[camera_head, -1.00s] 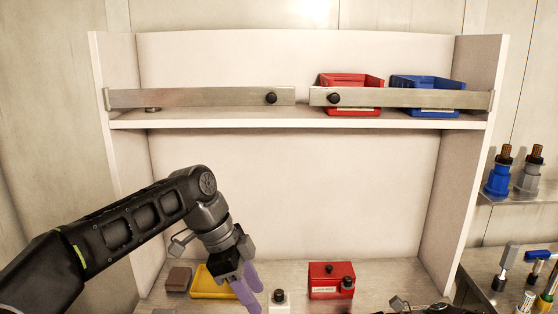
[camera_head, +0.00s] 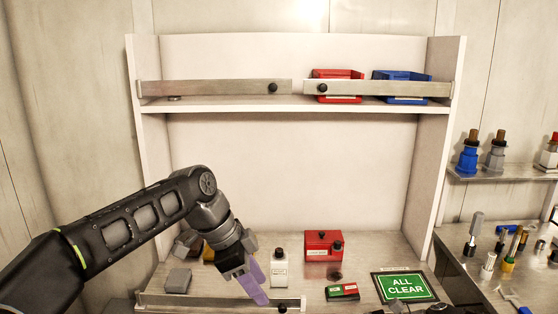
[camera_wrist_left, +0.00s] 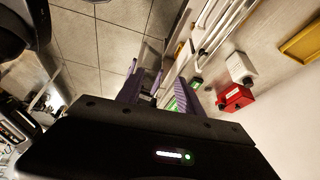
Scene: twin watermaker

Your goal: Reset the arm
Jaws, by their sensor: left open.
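My left arm comes in from the left in the head view, bent at the elbow and pointing down. My left gripper (camera_head: 256,284), with purple fingers, hangs in front of the workbench. In the left wrist view its two purple fingers (camera_wrist_left: 158,88) stand apart with nothing held between them. Part of a green panel shows beyond the right finger. Only small dark parts show at the bottom edge of the head view, and I cannot make out a right gripper there.
Red (camera_head: 337,74) and blue (camera_head: 402,77) bins stand on the shelf above. A side counter with tools (camera_head: 490,262) is right.

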